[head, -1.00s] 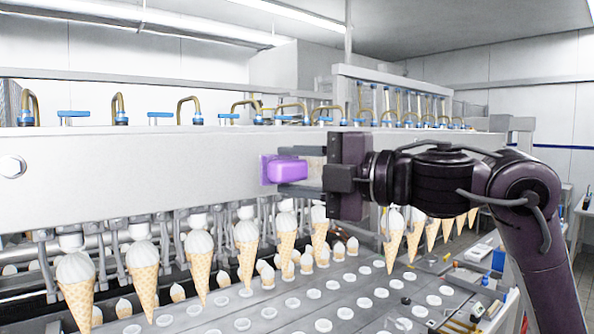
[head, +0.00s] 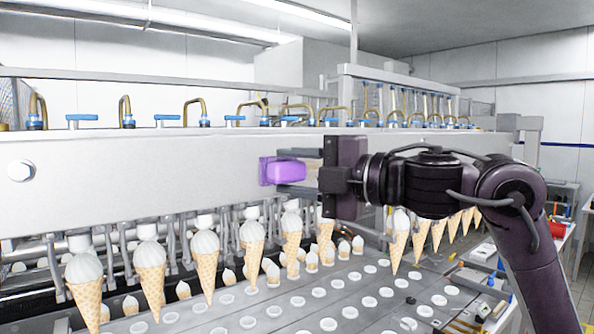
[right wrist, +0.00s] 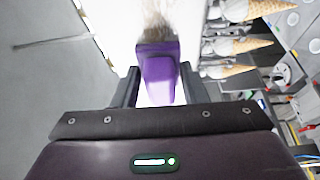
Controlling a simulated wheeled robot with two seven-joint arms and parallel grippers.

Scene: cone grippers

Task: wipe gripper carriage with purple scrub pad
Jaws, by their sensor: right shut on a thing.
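The purple scrub pad (head: 285,171) is held in my right gripper (head: 296,172), with its flat side at the front face of the gripper carriage (head: 140,175), a long pale metal beam. In the right wrist view the pad (right wrist: 158,75) sits between the two fingers of my right gripper (right wrist: 158,88). A brownish smudge (right wrist: 155,22) shows on the pale surface just beyond the pad there. Whether the pad presses on the carriage is hard to tell. My left gripper is not in view.
Several ice cream cones (head: 205,258) hang in a row below the carriage. Under them lies a grey plate with round holes (head: 330,300). Brass pipes with blue valves (head: 125,112) stand along the top. A cluttered side table (head: 490,290) is at the lower right.

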